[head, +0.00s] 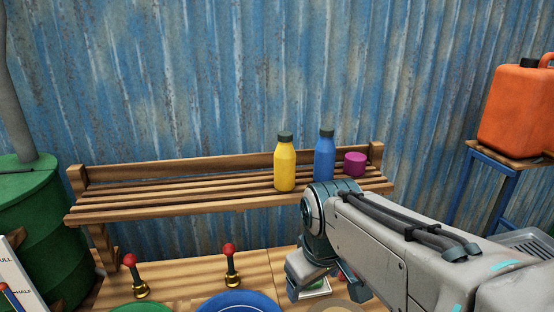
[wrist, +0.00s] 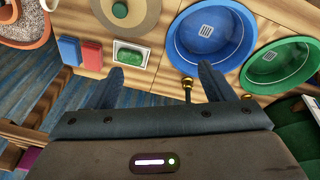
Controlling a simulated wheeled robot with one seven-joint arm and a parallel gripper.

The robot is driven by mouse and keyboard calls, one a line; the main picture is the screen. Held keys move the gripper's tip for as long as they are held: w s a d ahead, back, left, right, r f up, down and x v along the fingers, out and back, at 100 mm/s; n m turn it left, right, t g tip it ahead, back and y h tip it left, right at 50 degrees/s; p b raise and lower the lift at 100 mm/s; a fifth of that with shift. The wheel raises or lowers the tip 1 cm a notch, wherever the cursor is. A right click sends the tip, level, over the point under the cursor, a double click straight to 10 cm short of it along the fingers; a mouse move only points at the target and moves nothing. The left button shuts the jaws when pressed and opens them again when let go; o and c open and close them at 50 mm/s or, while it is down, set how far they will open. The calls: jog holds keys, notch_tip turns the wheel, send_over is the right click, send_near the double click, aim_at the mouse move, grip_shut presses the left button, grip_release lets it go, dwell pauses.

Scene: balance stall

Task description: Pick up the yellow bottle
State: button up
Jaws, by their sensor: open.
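The yellow bottle (head: 285,165) with a dark cap stands upright on the slatted wooden shelf (head: 130,190) in the head view. A blue bottle (head: 324,158) and a short magenta cylinder (head: 355,164) stand to its right on the same shelf. My gripper (head: 318,284) is below the shelf's front edge, to the right of the yellow bottle and apart from it. In the wrist view my gripper (wrist: 160,88) has its two fingers spread wide with nothing between them. The yellow bottle does not show in the wrist view.
Below the shelf is a wooden counter with a blue dish (wrist: 211,30), a green dish (wrist: 283,65), and red-knobbed levers (head: 230,262). A green drum (head: 30,225) stands left. An orange canister (head: 515,110) sits on a stand at right. The shelf's left part is clear.

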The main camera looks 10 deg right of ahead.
jog(key=w+r+n+p, duration=0.4)
jog(key=w+r+n, duration=0.9)
jog(key=r, duration=0.3)
jog(key=n+p, duration=0.5)
jog(key=n, duration=0.9)
send_near(285, 145)
jog(key=shift+h, duration=0.4)
jog(key=w+f, duration=0.1)
jog(key=f, duration=0.1)
jog(key=w+f, duration=0.2)
jog(key=f, duration=0.1)
jog(key=shift+f, duration=0.35)
jog(key=shift+p+x, duration=0.55)
jog(key=shift+x, duration=2.15)
jog(key=shift+w+d+r, duration=0.1)
jog(key=shift+w+d, duration=0.1)
jog(key=c, duration=1.6)
